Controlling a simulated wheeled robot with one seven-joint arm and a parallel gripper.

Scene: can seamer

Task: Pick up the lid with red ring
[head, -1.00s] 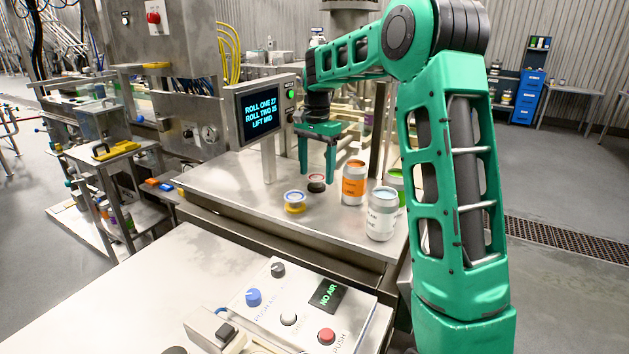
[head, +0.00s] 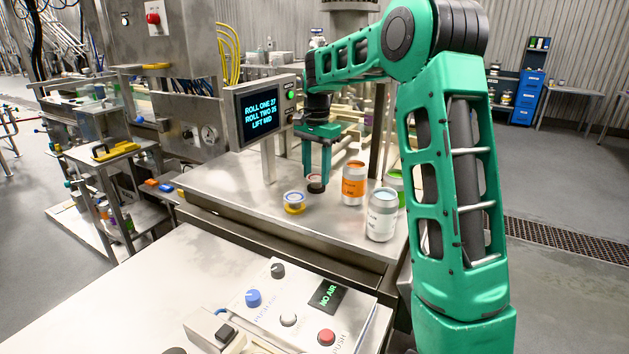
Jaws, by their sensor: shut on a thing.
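The lid with the red ring (head: 316,186) is at the middle of the steel table, its dark lower part showing below the fingers. My gripper (head: 316,177) points straight down with its green fingers on either side of the lid, shut on it. The fingers cover part of the lid. I cannot tell whether it still touches the table.
A lid with a blue ring on a yellow base (head: 294,206) stands just left and nearer. An orange can (head: 353,186), a white can (head: 381,222) and a partly hidden green can (head: 396,178) stand to the right. A display screen (head: 261,116) rises behind left.

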